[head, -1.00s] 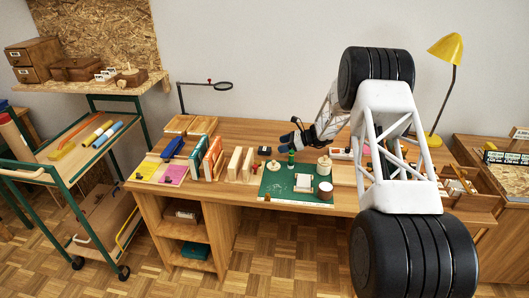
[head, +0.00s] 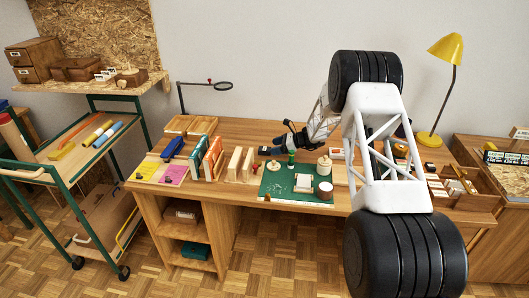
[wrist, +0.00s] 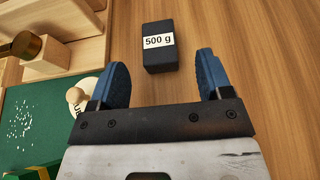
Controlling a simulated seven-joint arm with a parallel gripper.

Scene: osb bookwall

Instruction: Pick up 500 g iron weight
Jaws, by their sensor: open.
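The 500 g iron weight (wrist: 158,58) is a black block with a white "500 g" label. It lies on the wooden desk in the wrist view, just beyond my fingertips and slightly left of the middle between them. My gripper (wrist: 163,75) is open, with two blue fingers spread wider than the weight. Nothing is between the fingers. In the head view my gripper (head: 277,150) is low over the back of the desk, close to the weight, which is small and hard to make out there.
A green mat (wrist: 40,122) lies left of the gripper, with a pale round-knobbed item (wrist: 76,97) beside the left finger. A wooden holder (wrist: 85,45) with a brass-coloured round piece (wrist: 28,45) stands at upper left. The desk right of the weight is clear.

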